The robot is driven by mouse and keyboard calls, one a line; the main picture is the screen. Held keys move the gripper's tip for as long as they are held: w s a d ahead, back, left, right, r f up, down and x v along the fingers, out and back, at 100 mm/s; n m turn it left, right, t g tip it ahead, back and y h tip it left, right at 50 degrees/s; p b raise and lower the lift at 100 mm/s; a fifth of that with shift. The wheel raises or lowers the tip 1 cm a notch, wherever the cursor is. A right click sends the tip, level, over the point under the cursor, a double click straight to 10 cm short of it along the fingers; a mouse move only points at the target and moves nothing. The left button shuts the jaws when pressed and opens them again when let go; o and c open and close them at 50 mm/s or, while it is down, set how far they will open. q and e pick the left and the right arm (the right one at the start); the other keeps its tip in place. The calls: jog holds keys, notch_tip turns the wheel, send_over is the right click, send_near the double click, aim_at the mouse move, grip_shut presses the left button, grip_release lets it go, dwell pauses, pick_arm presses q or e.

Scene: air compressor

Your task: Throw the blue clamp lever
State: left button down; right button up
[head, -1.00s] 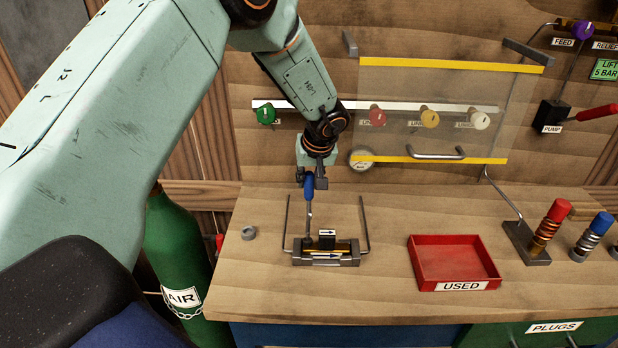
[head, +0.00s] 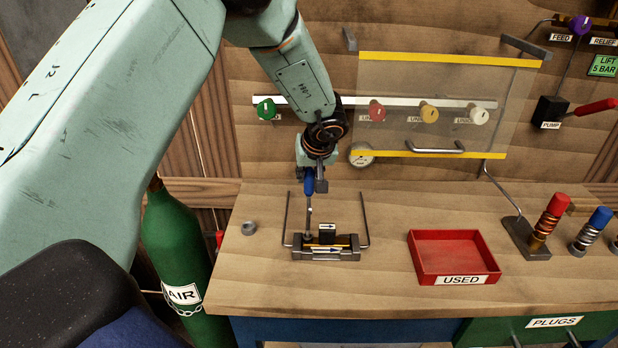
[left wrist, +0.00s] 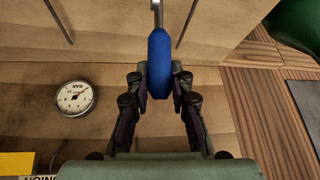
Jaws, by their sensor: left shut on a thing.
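The blue clamp lever (head: 308,184) has a blue grip on a thin metal shaft and stands about upright above the dark clamp base (head: 326,254). My left gripper (head: 314,178) is at the blue grip. In the left wrist view the blue grip (left wrist: 160,62) lies between the two fingers of my left gripper (left wrist: 160,85), which is shut on it. The clamp base has a yellow stripe and white labels with black arrows. Two thin metal rods rise at its sides. My right gripper does not show.
A red tray (head: 460,281) marked USED stands to the right of the clamp. A grey ring (head: 248,228) lies to its left. A clear guard (head: 440,105) with yellow edges hangs behind. A gauge (head: 361,155) is close behind the gripper. Spring plugs (head: 545,220) stand at right.

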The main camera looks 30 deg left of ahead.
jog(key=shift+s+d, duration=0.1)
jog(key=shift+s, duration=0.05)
pick_arm(q)
jog(key=c, duration=1.6)
grip_release()
jog(key=shift+c, duration=0.2)
jog(key=o, duration=0.5)
jog(key=shift+s+d+r, duration=0.1)
jog(key=shift+s+r, duration=0.05)
jog(key=shift+s, duration=0.05)
jog(key=shift+w, duration=0.1)
jog(key=v, duration=1.1)
jog(key=shift+s+d+r, duration=0.15)
jog(key=shift+s+r, duration=0.05)
jog(key=shift+r, duration=0.15)
jog(key=shift+f, duration=0.1)
